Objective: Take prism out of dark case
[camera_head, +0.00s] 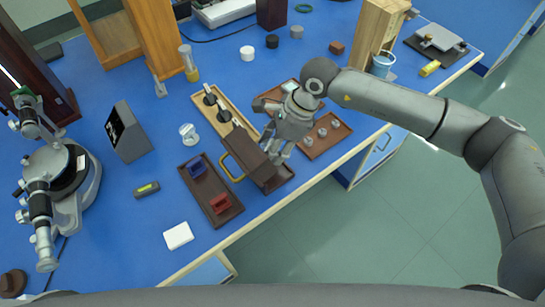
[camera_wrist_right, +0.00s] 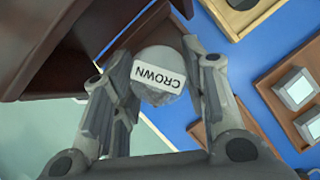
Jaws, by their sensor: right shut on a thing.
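The dark case (camera_head: 246,152) is a brown box with a yellow handle, near the front edge of the blue bench; its dark brown wall (camera_wrist_right: 65,45) fills the upper left of the right wrist view. My right gripper (camera_head: 276,150) is at the right side of the case. In the right wrist view its fingers (camera_wrist_right: 158,92) are shut on a small clear-grey prism (camera_wrist_right: 152,90) with a white label reading CROWN. In the head view the prism is hidden by the gripper, and I cannot tell how far it is from the case. My left gripper is not in view.
A brown tray with small glassy blocks (camera_head: 327,143) lies right of the gripper. A dark tray with blue and red holders (camera_head: 226,216) lies left of the case, and a tan tray (camera_head: 198,99) behind it. A microscope-like spectrometer (camera_head: 68,200) stands far left.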

